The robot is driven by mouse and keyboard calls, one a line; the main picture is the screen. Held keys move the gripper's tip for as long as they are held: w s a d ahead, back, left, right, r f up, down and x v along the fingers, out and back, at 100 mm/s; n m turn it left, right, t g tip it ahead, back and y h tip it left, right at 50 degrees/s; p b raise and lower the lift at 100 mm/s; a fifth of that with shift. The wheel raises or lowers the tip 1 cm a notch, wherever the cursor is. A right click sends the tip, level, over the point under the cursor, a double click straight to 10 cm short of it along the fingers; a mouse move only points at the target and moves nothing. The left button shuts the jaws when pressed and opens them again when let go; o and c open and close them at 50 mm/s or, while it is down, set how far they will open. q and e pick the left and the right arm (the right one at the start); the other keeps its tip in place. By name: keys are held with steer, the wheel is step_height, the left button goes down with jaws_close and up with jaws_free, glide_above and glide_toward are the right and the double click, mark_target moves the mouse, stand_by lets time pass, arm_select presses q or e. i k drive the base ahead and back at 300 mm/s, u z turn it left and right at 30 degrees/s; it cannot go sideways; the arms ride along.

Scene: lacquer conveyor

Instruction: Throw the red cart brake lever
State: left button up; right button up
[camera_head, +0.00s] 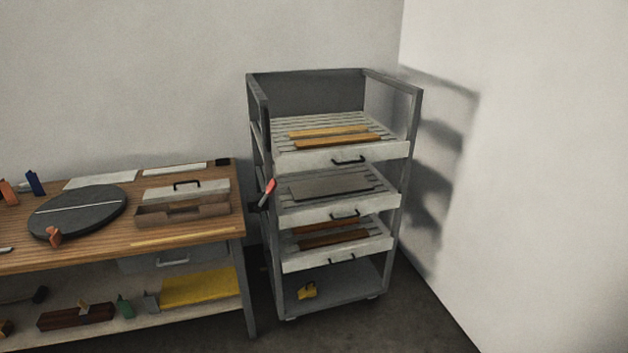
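The red brake lever (268,187) is on the left side of a grey cart (392,178), at about the height of its middle shelf. The lever is tilted, with its red end up and to the right and a dark mount at its lower left. The cart stands on small casters near the room's corner. Neither of my grippers shows in the head view.
A wooden workbench (200,228) stands left of the cart, with a narrow gap between them. A white wall (540,180) rises to the right. Some dark floor (400,320) is clear in front.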

mark_target(272, 186)
steer(key=z, duration=1)
steer(key=i, duration=1.5)
steer(key=u, duration=0.3)
